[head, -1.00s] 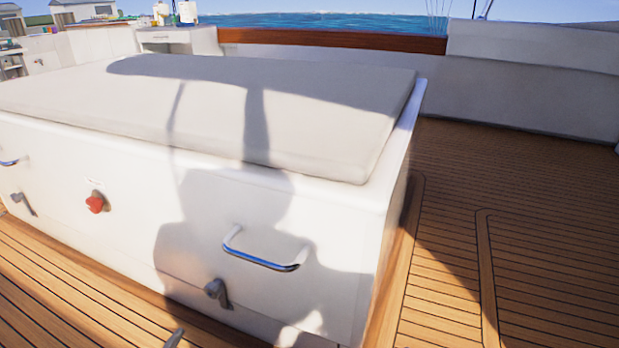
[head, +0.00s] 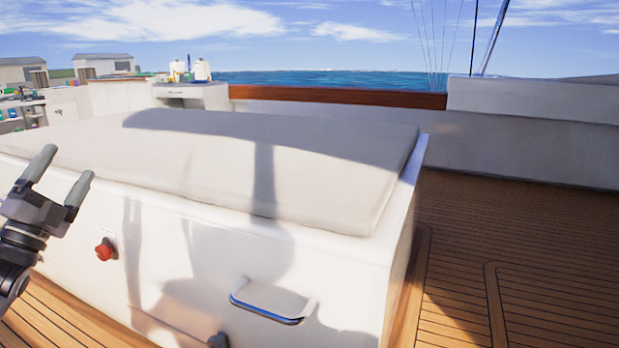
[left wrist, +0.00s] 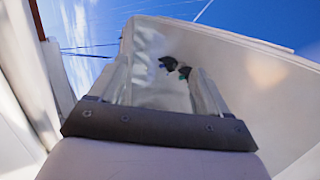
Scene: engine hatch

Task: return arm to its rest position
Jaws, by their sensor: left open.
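My left gripper (head: 62,180) is at the left edge of the head view, its two grey fingers apart with nothing between them. It is raised in front of the white engine hatch box, near its cushioned top (head: 250,165). In the left wrist view the gripper (left wrist: 165,80) also shows its spread fingers, with a pale surface and two small dark items beyond them. My right gripper is not in view.
The box front (head: 210,260) has a metal handle (head: 272,302), a red knob (head: 106,249) and a latch (head: 218,340) low down. Teak deck (head: 465,260) lies clear to the right. A counter with bottles (head: 190,88) stands at the back.

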